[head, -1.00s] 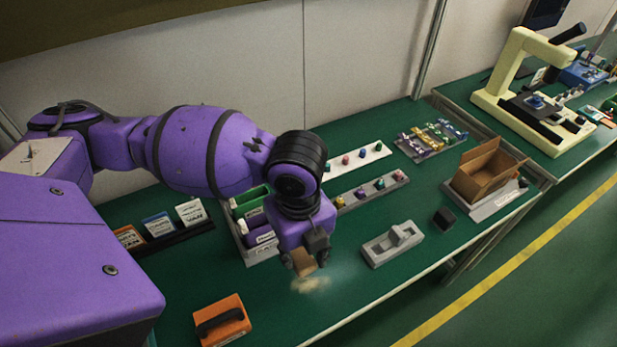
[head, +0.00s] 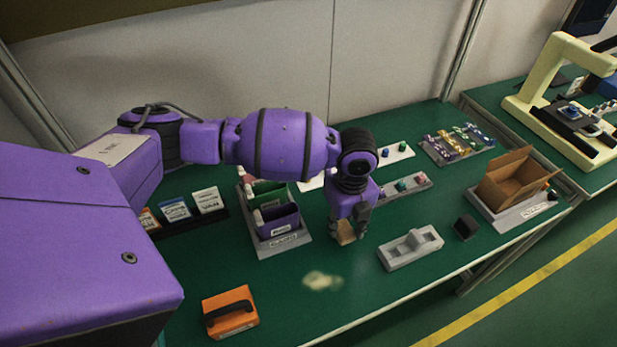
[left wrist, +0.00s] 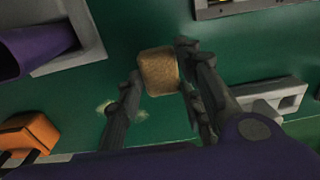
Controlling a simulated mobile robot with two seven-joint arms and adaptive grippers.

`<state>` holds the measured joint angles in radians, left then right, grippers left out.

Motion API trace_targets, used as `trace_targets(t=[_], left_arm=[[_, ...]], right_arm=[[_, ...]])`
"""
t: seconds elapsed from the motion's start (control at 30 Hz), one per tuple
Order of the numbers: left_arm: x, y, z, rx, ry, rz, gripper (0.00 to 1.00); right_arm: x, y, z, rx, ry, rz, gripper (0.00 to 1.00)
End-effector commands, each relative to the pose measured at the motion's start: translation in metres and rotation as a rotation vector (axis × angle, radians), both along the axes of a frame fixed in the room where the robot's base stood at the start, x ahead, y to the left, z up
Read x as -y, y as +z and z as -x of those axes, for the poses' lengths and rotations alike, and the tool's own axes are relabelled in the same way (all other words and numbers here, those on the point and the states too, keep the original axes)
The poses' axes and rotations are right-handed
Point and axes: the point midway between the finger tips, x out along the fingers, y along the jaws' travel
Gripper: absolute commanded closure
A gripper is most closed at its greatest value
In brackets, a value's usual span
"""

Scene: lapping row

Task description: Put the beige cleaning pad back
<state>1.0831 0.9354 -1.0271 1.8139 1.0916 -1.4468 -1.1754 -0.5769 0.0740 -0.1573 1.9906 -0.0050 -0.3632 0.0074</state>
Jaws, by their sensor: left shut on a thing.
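The beige cleaning pad (head: 347,232) is a small brown-beige block. It also shows in the left wrist view (left wrist: 158,70) between the fingers. My left gripper (head: 348,226) is shut on the pad and holds it, pointing down, right of the caddy; the gap to the table is hard to judge. A pale smear (head: 322,281) lies on the green table, nearer the front edge than the pad. A grey tray with a raised block (head: 410,247) lies right of the gripper. My right gripper is in neither view.
A grey caddy (head: 283,246) with purple and green bins stands left of the gripper. An orange block with a black handle (head: 230,313) lies front left. A black cube (head: 466,227) and an open cardboard box (head: 510,181) stand right. Small-part racks stand behind.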

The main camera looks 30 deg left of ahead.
Motion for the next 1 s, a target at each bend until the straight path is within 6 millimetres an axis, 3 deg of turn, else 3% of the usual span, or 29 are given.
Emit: trace_targets(t=[0.13, 0.33, 0.37, 0.5, 0.83, 1.0], left_arm=[[0.001, -0.021, 0.0, 0.0, -0.001, 0.0, 0.86], [0.0, -0.022, 0.0, 0.001, -0.001, -0.001, 0.86], [0.0, -0.022, 0.001, 0.001, -0.001, -0.001, 0.62], [0.0, -0.022, 0.001, 0.001, -0.001, -0.001, 0.47], [0.001, -0.017, 0.0, 0.003, -0.001, 0.001, 0.47], [0.001, 0.006, -0.001, 0.006, -0.003, 0.001, 0.47]], right_arm=[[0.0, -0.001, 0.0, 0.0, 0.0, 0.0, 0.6], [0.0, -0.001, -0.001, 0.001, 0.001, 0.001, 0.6], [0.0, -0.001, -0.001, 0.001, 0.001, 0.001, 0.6], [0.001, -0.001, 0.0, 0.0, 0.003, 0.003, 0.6], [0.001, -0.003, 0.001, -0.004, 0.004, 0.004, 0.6], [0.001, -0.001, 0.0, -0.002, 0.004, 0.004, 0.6]])
